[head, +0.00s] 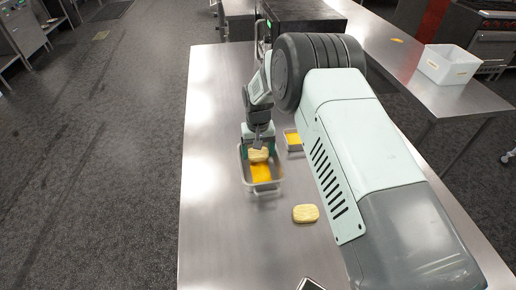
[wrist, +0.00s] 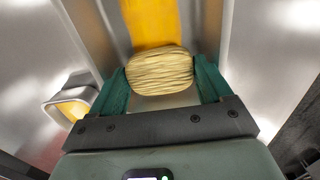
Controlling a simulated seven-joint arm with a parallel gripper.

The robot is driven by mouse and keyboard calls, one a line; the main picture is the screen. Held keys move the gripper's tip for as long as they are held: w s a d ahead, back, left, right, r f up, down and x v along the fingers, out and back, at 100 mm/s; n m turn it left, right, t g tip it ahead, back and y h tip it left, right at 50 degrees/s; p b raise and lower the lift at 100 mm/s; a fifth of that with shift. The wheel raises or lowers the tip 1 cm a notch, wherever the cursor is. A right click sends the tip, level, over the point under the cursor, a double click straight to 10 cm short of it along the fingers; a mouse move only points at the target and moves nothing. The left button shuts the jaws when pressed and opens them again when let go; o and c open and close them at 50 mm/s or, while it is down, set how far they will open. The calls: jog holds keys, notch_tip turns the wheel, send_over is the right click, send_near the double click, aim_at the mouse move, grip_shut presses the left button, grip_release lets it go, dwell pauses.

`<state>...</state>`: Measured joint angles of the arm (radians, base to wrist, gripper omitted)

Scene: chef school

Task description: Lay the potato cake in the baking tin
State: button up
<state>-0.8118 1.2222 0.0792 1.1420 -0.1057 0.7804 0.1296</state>
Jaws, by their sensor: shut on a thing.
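The potato cake, a pale yellow ridged oval, is held between the green fingers of my gripper; it shows in the wrist view (wrist: 160,71) and in the head view (head: 258,155). My gripper (wrist: 160,82) is shut on it, one finger on each side. In the head view my gripper (head: 258,146) is at the far end of the baking tin (head: 246,181), a grey rectangular tin with an orange-yellow patch on its floor. The cake is over or inside the tin; I cannot tell whether it touches the floor.
A second yellow cake (head: 305,213) lies on the steel table (head: 225,235) near the tin. A smaller tin (head: 291,147) with yellow inside stands to the right of the baking tin, partly behind my arm. A white bin (head: 447,64) stands on another counter. The table's left side is clear.

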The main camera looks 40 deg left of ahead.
aim_at(259, 152)
jog(key=o, duration=0.8)
jog(key=shift+f, duration=0.1)
notch_tip(259, 152, up, 13)
jog(key=d+r+m+t, duration=0.2)
jog(key=d+r+m, duration=0.2)
jog(key=d+r, duration=2.1)
jog(key=s+d+r+m+t, duration=0.1)
jog(key=s+d+r, duration=0.25)
jog(key=d, duration=0.25)
jog(key=s+d+r+m+t, duration=0.1)
jog(key=s+d+r, duration=0.1)
jog(key=s+d, duration=0.3)
jog(key=s+d+m, duration=0.1)
jog(key=s+d, duration=0.2)
jog(key=s, duration=0.1)
jog(key=s+d+f+t, duration=0.1)
jog(key=s+d, duration=0.2)
jog(key=s+d+f+m, duration=0.1)
jog(key=s+d, duration=0.2)
jog(key=s, duration=0.1)
jog(key=shift+s+d+f+m+t, duration=0.1)
jog(key=shift+s+d+m+t, duration=0.2)
